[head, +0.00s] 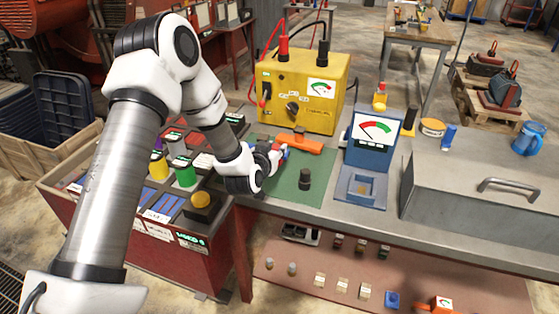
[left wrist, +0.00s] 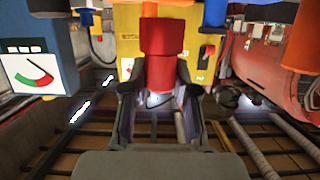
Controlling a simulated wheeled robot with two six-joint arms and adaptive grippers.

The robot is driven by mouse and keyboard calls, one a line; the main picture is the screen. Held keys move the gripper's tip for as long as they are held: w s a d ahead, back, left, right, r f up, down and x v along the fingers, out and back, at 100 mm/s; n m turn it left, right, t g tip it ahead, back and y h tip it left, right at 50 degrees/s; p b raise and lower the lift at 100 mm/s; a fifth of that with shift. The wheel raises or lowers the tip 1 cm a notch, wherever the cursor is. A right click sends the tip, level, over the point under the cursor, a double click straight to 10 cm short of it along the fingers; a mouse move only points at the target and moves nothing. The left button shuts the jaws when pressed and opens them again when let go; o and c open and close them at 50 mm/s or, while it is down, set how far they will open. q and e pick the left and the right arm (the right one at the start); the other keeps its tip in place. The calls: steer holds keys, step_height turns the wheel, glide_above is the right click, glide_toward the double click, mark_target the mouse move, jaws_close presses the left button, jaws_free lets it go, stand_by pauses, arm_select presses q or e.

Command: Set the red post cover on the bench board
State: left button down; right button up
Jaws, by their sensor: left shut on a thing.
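My left gripper (head: 278,154) is over the left part of the green bench board (head: 320,172), in front of the yellow meter box. It is shut on the red post cover (left wrist: 162,50), a red block that stands out between its two fingers in the left wrist view. In the head view only a little red shows at the fingertips. A black post-like piece (head: 304,181) stands upright on the board, to the right of my gripper. An orange bar with a brown knob (head: 307,144) lies behind the gripper. My right gripper is not in view.
The yellow meter box (head: 309,92) with red and black plugs stands behind the board. A blue meter stand (head: 366,160) is on its right, then a grey lidded case (head: 470,195). A red bin unit (head: 135,235) with coloured parts is at left.

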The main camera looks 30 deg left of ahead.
arm_select(q)
step_height(320, 180, down, 6)
steer(key=shift+w+f, duration=0.1)
steer(key=shift+w, duration=0.05)
steer(key=c, duration=0.9)
jaws_free()
steer(key=shift+f, duration=0.1)
